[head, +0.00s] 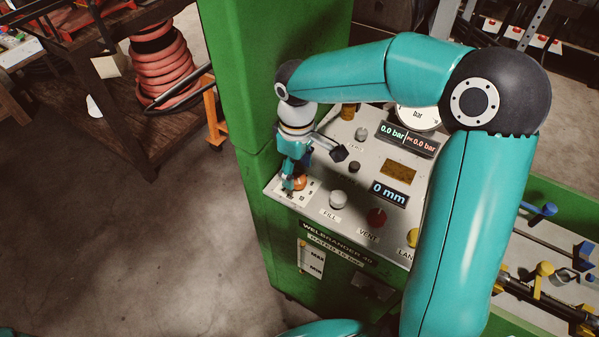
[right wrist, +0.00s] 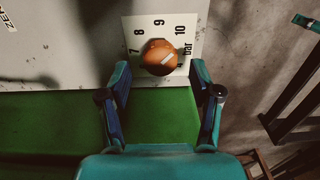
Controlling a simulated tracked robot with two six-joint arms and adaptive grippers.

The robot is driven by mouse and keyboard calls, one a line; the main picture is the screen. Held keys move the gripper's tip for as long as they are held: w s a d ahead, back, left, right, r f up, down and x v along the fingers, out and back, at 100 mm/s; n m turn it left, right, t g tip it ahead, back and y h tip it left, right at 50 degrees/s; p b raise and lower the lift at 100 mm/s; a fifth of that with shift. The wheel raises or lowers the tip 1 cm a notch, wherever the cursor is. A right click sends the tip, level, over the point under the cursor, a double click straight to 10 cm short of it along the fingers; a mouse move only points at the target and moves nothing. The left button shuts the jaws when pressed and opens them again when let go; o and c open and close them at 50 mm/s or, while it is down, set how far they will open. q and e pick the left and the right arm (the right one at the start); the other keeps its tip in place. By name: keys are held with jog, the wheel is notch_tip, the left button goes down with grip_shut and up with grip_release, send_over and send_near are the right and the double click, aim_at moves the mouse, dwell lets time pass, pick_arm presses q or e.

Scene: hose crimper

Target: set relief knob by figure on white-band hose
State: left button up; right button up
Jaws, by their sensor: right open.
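The relief knob (right wrist: 158,54) is a round orange-brown knob with a pale mark on top. It sits on a white scale plate (right wrist: 184,22) with the figures 7, 8, 9 and 10 and "bar". In the right wrist view my right gripper (right wrist: 160,74) is open, with one finger on each side of the knob's near part; I cannot tell whether they touch it. In the head view the knob (head: 299,184) shows at the panel's left corner, partly hidden by the right gripper (head: 291,181). I cannot make out a white-band hose. My left gripper is not in view.
The grey panel (head: 308,211) carries a white FILL knob (head: 337,199), a red VENT knob (head: 376,217), displays reading 0.0 bar (head: 394,133) and 0 mm (head: 388,194), and a gauge (head: 418,118). A red hose coil (head: 163,65) lies left.

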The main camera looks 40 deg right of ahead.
jog(key=shift+f, duration=1.2)
jog(key=c, duration=1.1)
jog(key=shift+r, duration=0.1)
jog(key=shift+c, duration=0.2)
